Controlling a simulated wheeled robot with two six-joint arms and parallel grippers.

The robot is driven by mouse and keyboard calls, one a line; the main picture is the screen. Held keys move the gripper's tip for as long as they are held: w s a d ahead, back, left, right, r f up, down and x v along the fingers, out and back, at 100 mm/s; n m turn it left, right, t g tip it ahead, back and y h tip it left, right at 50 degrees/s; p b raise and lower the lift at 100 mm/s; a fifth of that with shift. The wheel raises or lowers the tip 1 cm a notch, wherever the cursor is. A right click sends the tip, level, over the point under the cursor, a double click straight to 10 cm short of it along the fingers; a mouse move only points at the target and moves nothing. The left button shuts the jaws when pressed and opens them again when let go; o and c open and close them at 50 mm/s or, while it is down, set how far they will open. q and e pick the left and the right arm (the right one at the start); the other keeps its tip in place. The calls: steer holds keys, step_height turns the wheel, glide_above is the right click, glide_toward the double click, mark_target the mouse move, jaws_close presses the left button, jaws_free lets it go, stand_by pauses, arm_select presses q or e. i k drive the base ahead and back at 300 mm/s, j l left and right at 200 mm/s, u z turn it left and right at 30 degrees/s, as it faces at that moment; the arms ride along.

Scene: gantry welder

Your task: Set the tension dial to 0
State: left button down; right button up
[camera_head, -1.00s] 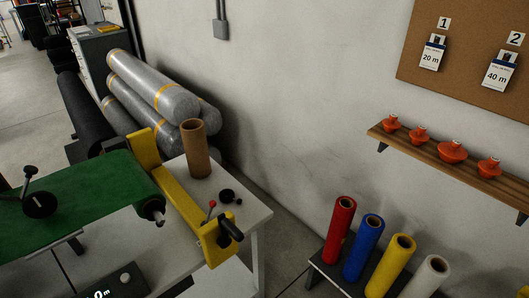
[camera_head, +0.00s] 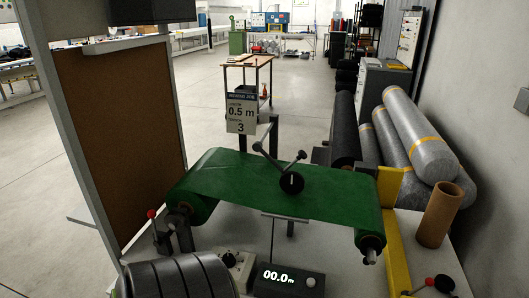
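The tension dial seems to be the dark knob on a pale plate with markings (camera_head: 234,262), at the bottom centre of the head view beside the length counter. Its setting is too small to read. A dark ribbed roll (camera_head: 175,280) stands close in front of its left side. The length counter (camera_head: 288,280) shows 00.0 m and has a round knob at its right. A job card (camera_head: 241,113) above the machine reads 0.5 m and 3.
A green sheet (camera_head: 280,190) stretches across the machine, with a black crank handle (camera_head: 290,182) at its middle. A red-knobbed lever (camera_head: 153,228) stands at left. A brown cardboard tube (camera_head: 438,215) stands upright at right. A brown board (camera_head: 120,135) rises at left. Open floor lies behind.

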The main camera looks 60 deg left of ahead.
mark_target(228, 259)
steer(key=u, duration=2.35)
